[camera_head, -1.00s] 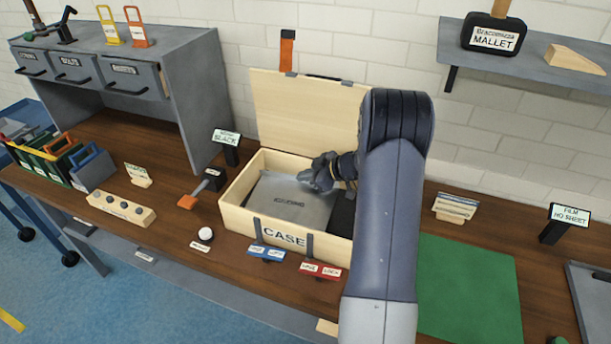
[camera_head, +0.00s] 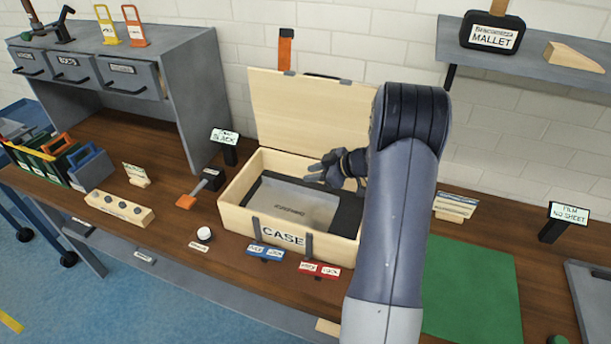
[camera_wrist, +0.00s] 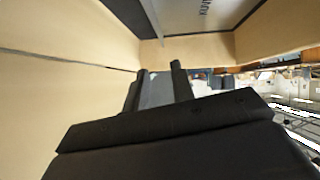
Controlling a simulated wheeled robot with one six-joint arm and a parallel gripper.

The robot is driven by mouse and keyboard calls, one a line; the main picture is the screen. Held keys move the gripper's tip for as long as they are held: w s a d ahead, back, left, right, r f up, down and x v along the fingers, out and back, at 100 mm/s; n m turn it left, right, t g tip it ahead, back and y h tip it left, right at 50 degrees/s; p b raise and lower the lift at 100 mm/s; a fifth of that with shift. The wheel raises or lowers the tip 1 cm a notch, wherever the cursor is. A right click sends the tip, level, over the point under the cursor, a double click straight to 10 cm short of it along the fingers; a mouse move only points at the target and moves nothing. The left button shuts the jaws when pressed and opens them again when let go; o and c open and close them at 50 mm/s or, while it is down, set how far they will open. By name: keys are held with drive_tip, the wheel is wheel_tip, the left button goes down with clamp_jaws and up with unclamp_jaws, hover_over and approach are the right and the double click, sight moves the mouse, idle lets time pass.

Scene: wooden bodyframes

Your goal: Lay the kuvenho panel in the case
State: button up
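The grey kuvenho panel (camera_head: 292,207) lies inside the open wooden case (camera_head: 240,222), within its dark lining. Its dark lettering shows in the head view. Part of the panel also shows at the top of the wrist view (camera_wrist: 195,14). My gripper (camera_head: 314,172) is just above the panel's far right part, inside the case opening near the raised lid (camera_head: 310,110). My arm hides the case's right end.
Blue (camera_head: 265,253) and red (camera_head: 319,270) labelled tabs sit before the case. A white round knob (camera_head: 204,234) and an orange-ended lever (camera_head: 200,188) are at its left. A green mat (camera_head: 475,290) lies right of my arm.

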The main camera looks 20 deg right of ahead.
drive_tip(key=v, duration=0.8)
drive_tip(key=shift+s+d, duration=0.1)
idle(0.9)
